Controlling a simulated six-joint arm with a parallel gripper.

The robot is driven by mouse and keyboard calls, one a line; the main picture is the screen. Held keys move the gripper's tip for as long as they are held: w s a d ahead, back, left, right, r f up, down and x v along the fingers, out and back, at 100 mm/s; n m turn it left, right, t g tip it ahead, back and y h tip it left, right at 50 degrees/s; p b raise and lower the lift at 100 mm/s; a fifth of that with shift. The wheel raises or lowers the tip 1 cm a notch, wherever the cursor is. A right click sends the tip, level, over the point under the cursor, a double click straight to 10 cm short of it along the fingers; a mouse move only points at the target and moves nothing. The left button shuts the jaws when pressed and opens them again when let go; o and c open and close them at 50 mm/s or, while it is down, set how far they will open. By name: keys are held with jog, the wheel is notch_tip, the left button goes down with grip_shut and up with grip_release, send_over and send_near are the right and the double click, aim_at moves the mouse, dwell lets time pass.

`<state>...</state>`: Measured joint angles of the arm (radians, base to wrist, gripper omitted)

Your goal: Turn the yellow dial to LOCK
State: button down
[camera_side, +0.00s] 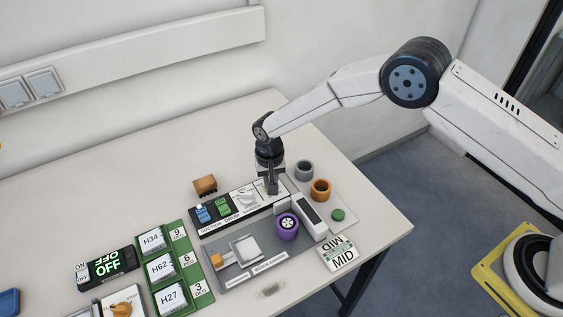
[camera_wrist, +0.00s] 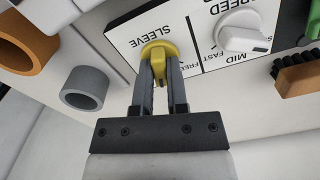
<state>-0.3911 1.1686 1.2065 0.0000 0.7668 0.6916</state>
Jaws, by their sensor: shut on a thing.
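The yellow dial (camera_wrist: 158,50) sits on a white panel under the upside-down word SLEEVE in the wrist view. My gripper (camera_wrist: 159,72) is shut on the dial's grip, with one finger on each side. The dial's grip points toward my gripper's palm in that view. Part of a label, seemingly FREE, shows beside the right finger; the rest is hidden, and I cannot see the word LOCK. In the side view my gripper (camera_side: 271,187) points down at the right end of the control panel, and the dial is hidden there.
A white SPEED knob (camera_wrist: 243,38) is beside the dial. A grey ring (camera_side: 304,171) and an orange ring (camera_side: 320,189) stand close to my gripper's right. A brown brush (camera_side: 205,185) lies behind the panel. The table's back left is clear.

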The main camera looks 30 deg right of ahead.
dwell(0.3)
jog(key=m, duration=0.5)
jog(key=c, duration=0.8)
grip_release()
jog(key=shift+o, duration=0.2)
jog(key=shift+r, duration=0.15)
jog(key=shift+r, duration=3.35)
